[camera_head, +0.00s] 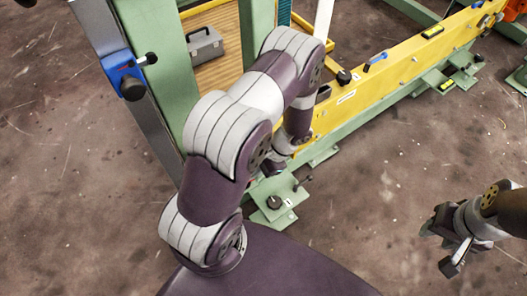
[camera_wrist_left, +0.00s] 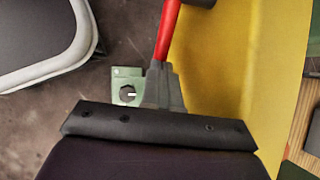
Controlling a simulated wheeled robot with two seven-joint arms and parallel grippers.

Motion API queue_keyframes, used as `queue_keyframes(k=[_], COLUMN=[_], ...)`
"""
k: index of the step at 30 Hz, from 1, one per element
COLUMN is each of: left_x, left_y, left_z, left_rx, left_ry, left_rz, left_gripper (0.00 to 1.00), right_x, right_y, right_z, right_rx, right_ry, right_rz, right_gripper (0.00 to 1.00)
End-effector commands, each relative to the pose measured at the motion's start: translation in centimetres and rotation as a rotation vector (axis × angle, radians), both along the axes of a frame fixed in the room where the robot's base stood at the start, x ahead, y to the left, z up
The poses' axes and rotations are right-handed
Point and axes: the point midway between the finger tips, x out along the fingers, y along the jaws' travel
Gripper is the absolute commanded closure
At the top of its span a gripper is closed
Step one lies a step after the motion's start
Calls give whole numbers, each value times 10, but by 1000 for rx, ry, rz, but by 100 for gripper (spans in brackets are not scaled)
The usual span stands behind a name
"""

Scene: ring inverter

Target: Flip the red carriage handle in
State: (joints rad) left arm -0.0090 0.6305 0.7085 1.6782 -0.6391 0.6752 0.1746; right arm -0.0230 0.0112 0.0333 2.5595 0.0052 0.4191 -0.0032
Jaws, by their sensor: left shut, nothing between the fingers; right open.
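The red carriage handle (camera_wrist_left: 167,32) shows in the left wrist view as a red bar running up from the fingertips, beside the yellow beam (camera_wrist_left: 218,60). My left gripper (camera_wrist_left: 167,72) is shut, its grey fingers overlapping the handle's lower end in the picture. Nothing is held between them, and I cannot tell whether they touch the handle. In the head view my left arm hides the handle and most of that gripper. My right gripper (camera_head: 440,245) is open and empty at the lower right, over bare floor and apart from the machine.
The yellow beam (camera_head: 400,65) runs to the upper right on green feet, with a blue handle (camera_head: 376,60) on it. A green foot with a black knob (camera_wrist_left: 127,93) sits near the left fingers. A grey toolbox (camera_head: 205,46) stands behind.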

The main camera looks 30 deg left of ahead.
Motion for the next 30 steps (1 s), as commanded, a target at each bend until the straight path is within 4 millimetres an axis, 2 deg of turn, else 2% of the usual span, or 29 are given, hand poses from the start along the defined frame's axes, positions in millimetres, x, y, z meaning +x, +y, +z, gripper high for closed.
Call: queue_keyframes(k=[4,19,23,30], left_x=[-12,-30,-36,-46], left_y=[1,8,10,14], left_z=[-12,-46,-51,-57], left_rx=[-1,7,49,49], left_ry=[1,19,122,122], left_rz=[0,0,0,0], left_gripper=[100,100,100,100], right_x=[0,0,0,0], right_y=[0,0,0,0], right_z=[0,-4,-3,-1], right_rx=[0,0,0,0], right_ry=[0,0,0,0], right_rz=[0,0,0,0], right_gripper=[57,57,57,57])
